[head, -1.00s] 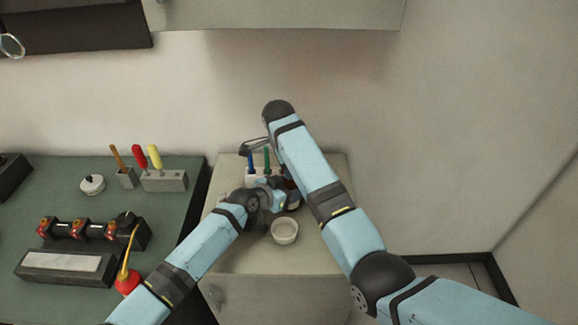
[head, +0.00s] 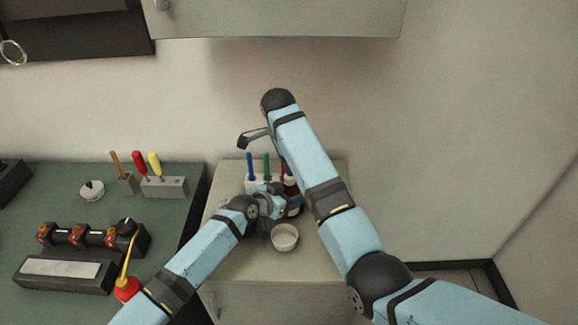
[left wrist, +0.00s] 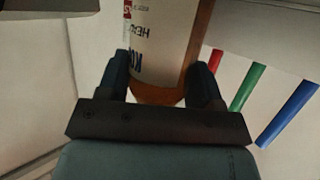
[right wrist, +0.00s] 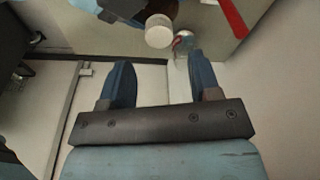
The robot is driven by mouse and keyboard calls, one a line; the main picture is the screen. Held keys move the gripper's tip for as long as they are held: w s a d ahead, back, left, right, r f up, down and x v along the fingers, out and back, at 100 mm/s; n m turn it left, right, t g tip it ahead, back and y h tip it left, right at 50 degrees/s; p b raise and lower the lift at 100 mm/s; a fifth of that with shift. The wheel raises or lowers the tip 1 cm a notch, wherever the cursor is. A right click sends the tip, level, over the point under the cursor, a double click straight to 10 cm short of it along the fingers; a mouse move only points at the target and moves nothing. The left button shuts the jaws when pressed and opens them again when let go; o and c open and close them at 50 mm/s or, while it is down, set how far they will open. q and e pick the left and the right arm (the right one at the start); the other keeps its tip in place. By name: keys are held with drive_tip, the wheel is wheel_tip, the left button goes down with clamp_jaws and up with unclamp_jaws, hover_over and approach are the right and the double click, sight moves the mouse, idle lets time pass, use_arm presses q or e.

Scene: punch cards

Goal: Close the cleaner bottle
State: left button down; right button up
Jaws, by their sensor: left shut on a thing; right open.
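The cleaner bottle is brown with a white label (left wrist: 155,40) and fills the upper middle of the left wrist view. My left gripper (left wrist: 165,85) is shut on it, one finger on each side.
Blue, green and red sticks stand in a white holder (head: 250,186) behind. A green bench (head: 75,205) with tools is at left.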

drive_tip(key=shift+c, duration=0.4)
drive_tip(key=shift+w+a+r+n, duration=0.15)
drive_tip(key=shift+w+r+n, duration=0.1)
drive_tip(key=shift+n, duration=0.25)
drive_tip(key=w+a+r+n+t+y, duration=0.1)
drive_tip(key=a+r+n, duration=0.15)
drive_tip(key=n, duration=0.95)
drive_tip(key=a+r+n+y, duration=0.1)
drive_tip(key=a+r+n, duration=0.15)
drive_tip(key=n, duration=1.05)
drive_tip(key=d+n, duration=0.1)
drive_tip(key=n, duration=0.4)
drive_tip(key=s+d+f+n+g, duration=0.1)
drive_tip(key=d+n, duration=0.1)
drive_tip(key=n, duration=0.3)
drive_tip(key=d+f+n, duration=0.1)
drive_tip(key=d+n, duration=0.1)
drive_tip(key=n, duration=0.3)
drive_tip(key=shift+s+d+f+n+g, duration=0.2)
drive_tip(key=shift+d+f+n+g, duration=0.05)
drive_tip(key=shift+n+g, duration=0.05)
